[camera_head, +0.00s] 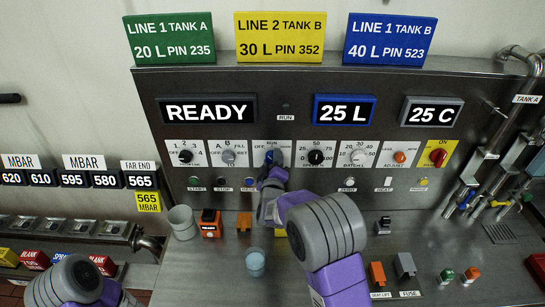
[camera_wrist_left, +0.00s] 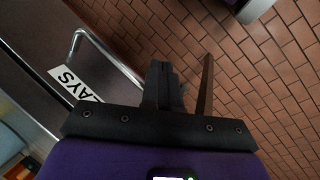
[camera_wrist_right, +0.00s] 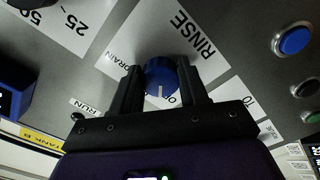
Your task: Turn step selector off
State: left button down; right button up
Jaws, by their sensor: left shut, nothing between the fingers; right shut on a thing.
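The step selector is a blue knob (camera_wrist_right: 162,74) on a white plate (camera_wrist_right: 205,45) lettered DRAIN and RINSE, with an OF... label partly hidden by my finger. Its white pointer line faces down in the right wrist view, close to that label. In the head view the knob's plate (camera_head: 262,147) is on the steel panel, partly covered by my gripper. My right gripper (camera_wrist_right: 163,90) is shut on the knob, one finger on each side; it also shows in the head view (camera_head: 273,174). My left gripper (camera_wrist_left: 166,82) is shut and empty, away from the panel above the tiled floor.
A black knob (camera_head: 316,157) and another selector (camera_head: 229,157) flank the blue one. Push buttons sit below, including a green one (camera_head: 193,182). A grey cup (camera_head: 182,222) and a blue-grey cup (camera_head: 255,263) stand on the steel counter (camera_head: 215,280).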

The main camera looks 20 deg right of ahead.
jog(key=shift+n+p, duration=0.45)
jog(key=shift+n, duration=0.35)
jog(key=o, duration=1.1)
jog(key=shift+c, duration=0.2)
jog(key=v, duration=0.7)
jog(key=shift+s, duration=0.3)
